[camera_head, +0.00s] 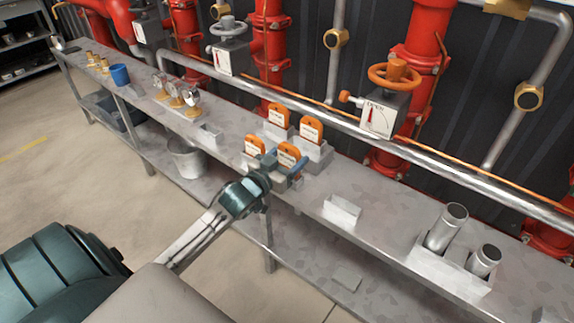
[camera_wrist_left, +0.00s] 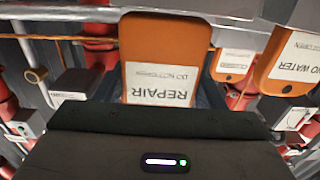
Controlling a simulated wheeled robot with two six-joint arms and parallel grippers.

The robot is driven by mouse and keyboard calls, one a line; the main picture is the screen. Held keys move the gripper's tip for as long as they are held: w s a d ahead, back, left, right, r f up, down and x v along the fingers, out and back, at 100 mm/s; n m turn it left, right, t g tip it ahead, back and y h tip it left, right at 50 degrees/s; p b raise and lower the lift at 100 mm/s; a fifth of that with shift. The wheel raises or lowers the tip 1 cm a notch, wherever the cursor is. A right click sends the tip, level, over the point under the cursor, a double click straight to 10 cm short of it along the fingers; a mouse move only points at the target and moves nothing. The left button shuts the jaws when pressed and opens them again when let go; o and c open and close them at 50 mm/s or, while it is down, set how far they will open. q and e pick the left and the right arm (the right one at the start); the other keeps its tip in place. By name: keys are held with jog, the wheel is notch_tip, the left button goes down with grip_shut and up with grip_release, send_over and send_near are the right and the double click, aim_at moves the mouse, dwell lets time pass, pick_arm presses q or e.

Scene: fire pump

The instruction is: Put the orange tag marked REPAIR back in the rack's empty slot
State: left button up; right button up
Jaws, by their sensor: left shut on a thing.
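The orange REPAIR tag (camera_wrist_left: 165,60) fills the top middle of the left wrist view, its white label upside down there. My left gripper (camera_head: 282,166) is shut on this tag (camera_head: 289,155), at the front of the rack. The grey stepped rack (camera_head: 317,154) stands on the bench and holds other orange tags upright, two in the back row (camera_head: 311,129) and one at front left (camera_head: 254,146). The tag's lower end is hidden by the gripper, so I cannot tell whether it is in the slot. My right gripper is not in view.
The rack stands on a long grey metal bench (camera_head: 385,226). A small bracket (camera_head: 342,209) and a holder with two metal tubes (camera_head: 446,227) stand to the right. Gauges (camera_head: 182,97) and a blue cup (camera_head: 120,75) stand to the left. A pipe rail (camera_head: 325,113) runs behind.

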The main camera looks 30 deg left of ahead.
aim_at(287, 165)
pick_arm(q)
jog(key=shift+w+a, duration=0.2)
jog(key=shift+a, duration=0.2)
jog(key=shift+a+f, duration=0.1)
jog(key=shift+f, duration=0.15)
notch_tip(287, 165, down, 2)
jog(key=shift+f+b, duration=0.2)
jog(key=shift+b, duration=0.25)
jog(key=shift+f, duration=0.35)
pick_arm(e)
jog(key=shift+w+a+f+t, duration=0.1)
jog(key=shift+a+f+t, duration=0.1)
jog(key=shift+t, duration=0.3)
pick_arm(q)
jog(key=o, duration=1)
jog(key=shift+f, duration=0.1)
